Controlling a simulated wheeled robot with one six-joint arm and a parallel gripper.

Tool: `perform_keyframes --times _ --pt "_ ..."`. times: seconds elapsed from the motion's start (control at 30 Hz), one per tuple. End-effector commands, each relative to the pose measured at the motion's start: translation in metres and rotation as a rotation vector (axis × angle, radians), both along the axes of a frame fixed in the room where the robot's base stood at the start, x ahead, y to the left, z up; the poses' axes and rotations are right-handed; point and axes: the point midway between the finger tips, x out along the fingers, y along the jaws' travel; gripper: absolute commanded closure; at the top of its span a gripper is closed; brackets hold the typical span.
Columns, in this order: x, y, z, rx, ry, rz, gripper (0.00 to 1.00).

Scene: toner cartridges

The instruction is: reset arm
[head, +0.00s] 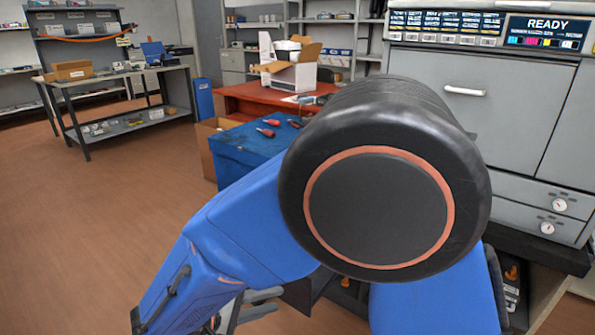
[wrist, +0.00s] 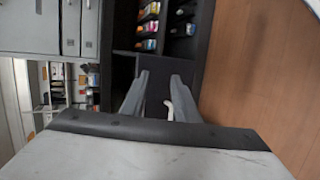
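My arm fills the middle and lower part of the head view, with blue links and a large black round joint. My gripper (head: 243,308) shows only in part at the bottom of that view, as pale grey pieces beside the blue link. In the wrist view my gripper (wrist: 160,85) has its two grey fingers apart. I see nothing clamped between them. A small white hook-like piece (wrist: 169,110) shows near the right finger; I cannot tell what it is. Toner cartridges (wrist: 148,28) with coloured labels sit in a dark shelf beyond the fingers.
A grey printer (head: 480,90) with a READY panel (head: 546,24) stands at the right, close to my arm. A blue-covered table (head: 238,150) with red-handled tools is behind my arm. A workbench (head: 130,80) stands at the far left. The brown floor (head: 90,220) at left is clear.

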Motion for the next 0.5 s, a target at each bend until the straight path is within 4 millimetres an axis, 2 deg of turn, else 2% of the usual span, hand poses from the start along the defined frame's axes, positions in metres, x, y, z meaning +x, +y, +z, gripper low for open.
perform_keyframes --times 0.03,0.2,0.5 --pt "0.008 -0.019 0.008 0.026 0.026 -0.040 0.72" --pt "0.021 -0.077 0.027 0.117 0.125 -0.153 0.72" --pt "0.022 -0.169 0.053 0.320 0.257 -0.311 0.72"
